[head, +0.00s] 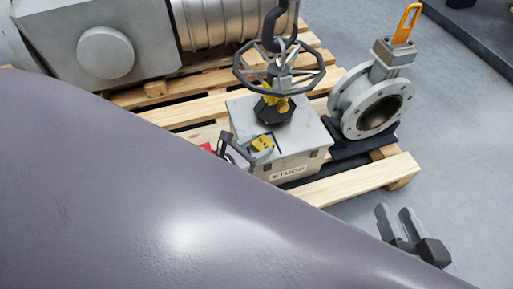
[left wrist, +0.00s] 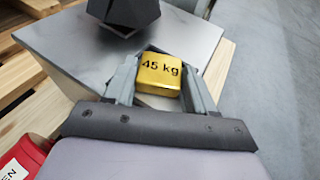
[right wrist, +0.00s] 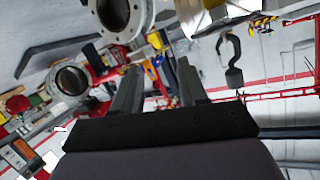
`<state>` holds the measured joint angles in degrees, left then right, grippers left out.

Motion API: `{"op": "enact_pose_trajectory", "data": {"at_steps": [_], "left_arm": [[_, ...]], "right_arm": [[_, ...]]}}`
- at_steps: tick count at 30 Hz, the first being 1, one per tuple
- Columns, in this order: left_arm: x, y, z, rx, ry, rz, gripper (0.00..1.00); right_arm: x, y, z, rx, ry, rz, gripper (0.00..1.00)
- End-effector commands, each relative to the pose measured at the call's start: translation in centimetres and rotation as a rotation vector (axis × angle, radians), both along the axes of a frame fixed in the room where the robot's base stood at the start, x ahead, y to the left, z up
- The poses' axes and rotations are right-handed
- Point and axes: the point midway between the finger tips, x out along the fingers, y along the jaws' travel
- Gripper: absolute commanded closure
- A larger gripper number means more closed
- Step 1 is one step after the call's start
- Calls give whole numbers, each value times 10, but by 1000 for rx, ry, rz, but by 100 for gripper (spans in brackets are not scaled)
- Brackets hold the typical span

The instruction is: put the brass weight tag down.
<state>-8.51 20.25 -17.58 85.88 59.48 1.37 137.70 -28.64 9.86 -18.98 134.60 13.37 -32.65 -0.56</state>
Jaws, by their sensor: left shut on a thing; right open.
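The brass weight tag (left wrist: 159,73) is a small yellow block marked "45 kg". It sits between the fingers of my left gripper (left wrist: 160,82), which is shut on it. In the head view the tag (head: 262,143) is over the near left part of the grey lid (head: 302,136) of a crate marked "STUDS"; I cannot tell whether it touches the lid. My left gripper (head: 248,147) is partly hidden there behind my own arm. My right gripper (head: 405,224) is open and empty, off the pallet's near right corner.
A black faceted block (head: 272,109) stands on the lid behind the tag, with a handwheel (head: 280,72) and a dark hook (head: 280,25) above it. A flanged valve (head: 372,100) with an orange lever stands to the right. Wooden pallet slats (head: 350,180) lie around.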

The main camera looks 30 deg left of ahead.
Motion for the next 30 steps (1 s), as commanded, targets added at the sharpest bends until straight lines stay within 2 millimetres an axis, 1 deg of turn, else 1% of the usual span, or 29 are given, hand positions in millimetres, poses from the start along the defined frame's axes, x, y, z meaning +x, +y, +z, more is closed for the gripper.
{"op": "enact_pose_trajectory", "data": {"at_steps": [3, 7, 8, 9, 10, 18, 23, 26, 30], "left_arm": [[0, 0, 1, -1, -2, 0, 79], [0, 0, -4, -1, -1, 0, 79], [0, 0, -3, -1, 0, 0, 39], [0, 0, -3, -1, 0, 0, 26], [0, 0, -3, -1, 0, 0, 20], [0, 0, -2, -1, 0, 0, 20], [-2, 1, 3, 0, 1, 0, 20], [-15, 4, 6, 1, 3, 0, 20], [-40, 10, 13, 3, 4, -2, 20]], "right_arm": [[0, 0, 0, 0, 0, 0, 57], [0, -2, -2, -13, -14, -5, 57], [-1, -3, 0, -15, -17, -5, 57], [-1, -2, 0, -14, -15, -5, 57], [-1, -2, 0, -13, -15, -4, 57], [-1, -2, 0, -13, -14, -5, 57], [-2, 0, 3, 1, 2, 2, 57], [-2, 2, 3, 10, 17, 6, 57], [0, 6, 4, 33, 41, 13, 57]]}}
